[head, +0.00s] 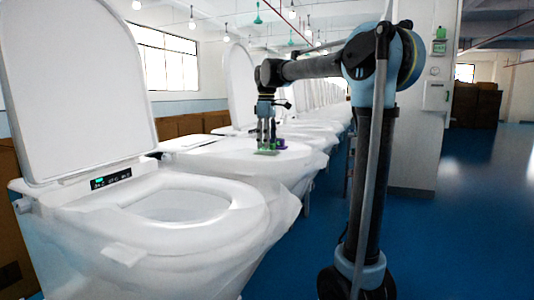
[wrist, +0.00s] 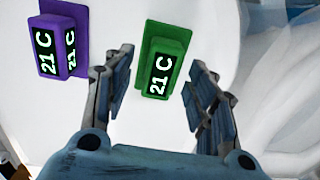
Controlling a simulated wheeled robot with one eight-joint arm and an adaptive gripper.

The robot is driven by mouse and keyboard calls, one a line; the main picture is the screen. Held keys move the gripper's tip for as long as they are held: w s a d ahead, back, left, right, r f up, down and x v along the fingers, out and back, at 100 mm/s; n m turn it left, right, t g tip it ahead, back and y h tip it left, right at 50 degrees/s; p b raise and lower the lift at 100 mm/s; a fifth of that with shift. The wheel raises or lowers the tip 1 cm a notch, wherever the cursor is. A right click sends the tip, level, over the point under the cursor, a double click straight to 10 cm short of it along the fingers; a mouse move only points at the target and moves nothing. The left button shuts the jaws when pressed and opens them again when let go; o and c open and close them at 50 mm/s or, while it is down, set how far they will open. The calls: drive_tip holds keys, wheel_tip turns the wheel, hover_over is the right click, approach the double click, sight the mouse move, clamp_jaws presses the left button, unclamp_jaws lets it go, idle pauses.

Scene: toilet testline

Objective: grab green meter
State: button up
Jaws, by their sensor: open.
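The green meter (wrist: 165,60) lies on a white surface in the wrist view, with a dark display reading "21 C". My gripper (wrist: 163,75) is open, with one finger on each side of the green meter. A gap shows between the meter and each finger. A purple meter (wrist: 62,40), also reading "21 C", lies to the left, outside the left finger. In the head view my gripper (head: 267,148) points down at the closed lid of the second toilet. The green meter (head: 266,151) shows small just under the fingertips, and a small purple thing (head: 281,143) is beside it.
The nearest toilet (head: 180,205) stands at the left with its lid (head: 75,85) raised. More white toilets run in a row behind it. A white pillar (head: 412,110) stands behind my arm. The blue floor (head: 470,220) at the right is clear.

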drive_tip(key=shift+f, duration=1.2)
clamp_jaws()
drive_tip(key=shift+r, duration=0.15)
